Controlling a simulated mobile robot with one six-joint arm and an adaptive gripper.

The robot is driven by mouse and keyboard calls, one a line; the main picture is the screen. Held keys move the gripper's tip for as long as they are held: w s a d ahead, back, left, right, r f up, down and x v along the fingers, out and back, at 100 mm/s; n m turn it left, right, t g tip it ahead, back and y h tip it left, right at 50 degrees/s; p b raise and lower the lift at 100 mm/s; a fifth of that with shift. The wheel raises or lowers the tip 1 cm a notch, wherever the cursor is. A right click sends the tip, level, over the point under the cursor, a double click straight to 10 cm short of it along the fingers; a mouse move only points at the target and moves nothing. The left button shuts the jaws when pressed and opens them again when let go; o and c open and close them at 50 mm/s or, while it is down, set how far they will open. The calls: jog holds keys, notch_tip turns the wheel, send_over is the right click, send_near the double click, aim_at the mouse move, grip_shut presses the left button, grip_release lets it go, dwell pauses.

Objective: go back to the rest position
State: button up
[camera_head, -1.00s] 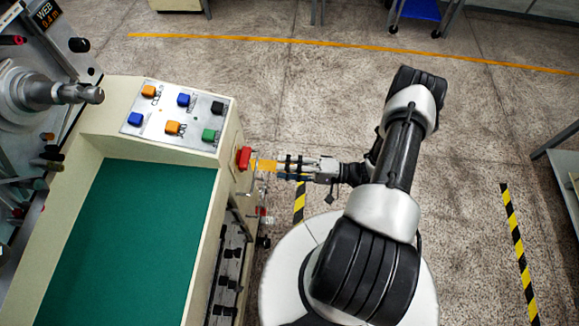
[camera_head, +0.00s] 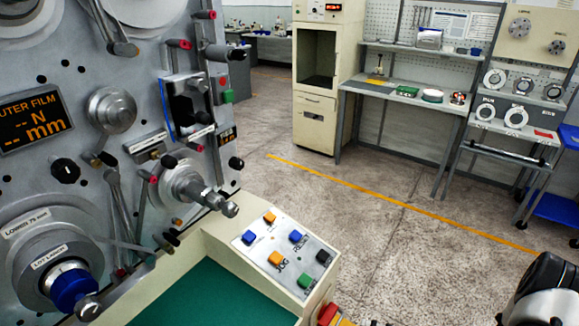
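My gripper is out of the picture now. Only a black and white part of my arm shows at the lower right corner. The winding machine stands at the left, with a grey panel of spindles. A metal spindle (camera_head: 196,190) sticks out above the button panel (camera_head: 287,251). A lower spindle with a blue core end (camera_head: 72,287) is at the bottom left. The red button (camera_head: 328,314) on the machine's side is partly cut off by the bottom edge.
A cream cabinet (camera_head: 318,118) and a workbench (camera_head: 400,94) stand at the back. A rack with several reels (camera_head: 497,119) and a blue cart (camera_head: 558,209) are at the right. A yellow floor line (camera_head: 390,209) crosses open concrete floor.

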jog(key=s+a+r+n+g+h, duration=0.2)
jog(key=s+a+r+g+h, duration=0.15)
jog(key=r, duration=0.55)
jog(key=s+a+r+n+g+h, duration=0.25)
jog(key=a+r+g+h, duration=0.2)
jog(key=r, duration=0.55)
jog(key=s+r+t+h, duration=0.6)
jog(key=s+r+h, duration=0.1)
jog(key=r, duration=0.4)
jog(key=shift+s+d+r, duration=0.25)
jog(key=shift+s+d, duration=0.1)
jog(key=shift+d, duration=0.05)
